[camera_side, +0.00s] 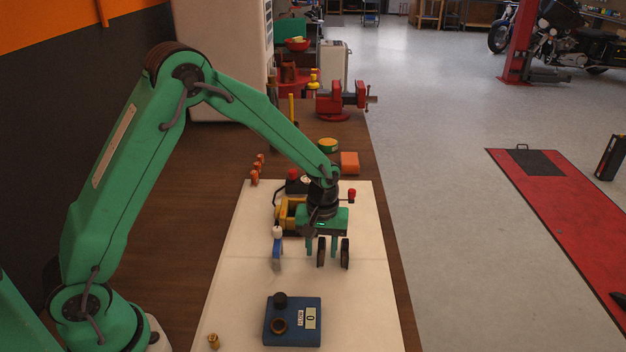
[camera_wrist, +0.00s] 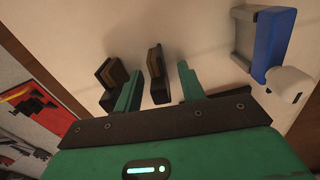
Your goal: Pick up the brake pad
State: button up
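Two dark brake pads with brownish faces stand upright on edge on the pale mat (camera_side: 235,270). One brake pad (camera_side: 320,254) lies between the fingers of my gripper (camera_side: 322,246). It also shows in the wrist view (camera_wrist: 156,72), with a gap on both sides. The other brake pad (camera_side: 346,255) stands just outside one finger; it is on the left in the wrist view (camera_wrist: 112,78). My gripper (camera_wrist: 160,75) is open, pointing down, its fingers on either side of the first pad. Whether the fingertips touch the mat is unclear.
A blue tool with a white knob (camera_side: 277,245) stands close beside my gripper. A yellow object (camera_side: 286,212) is behind it. A blue meter box (camera_side: 292,322) sits in front. An orange block (camera_side: 349,162) and red vise (camera_side: 340,98) are farther back. The mat's right front is clear.

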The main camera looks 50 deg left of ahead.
aim_at(323, 242)
dwell(0.4)
grip_shut()
jog(key=shift+r, duration=0.2)
jog(key=shift+r, duration=0.6)
jog(key=r, duration=0.2)
jog(key=d+r, duration=0.1)
jog(key=shift+s+r, duration=0.1)
jog(key=shift+s, duration=0.15)
jog(key=s+d+r, duration=0.6)
jog(key=d, duration=0.2)
jog(key=shift+s+d, duration=0.15)
jog(key=shift+s, duration=0.15)
jog(key=shift+w+r, duration=0.1)
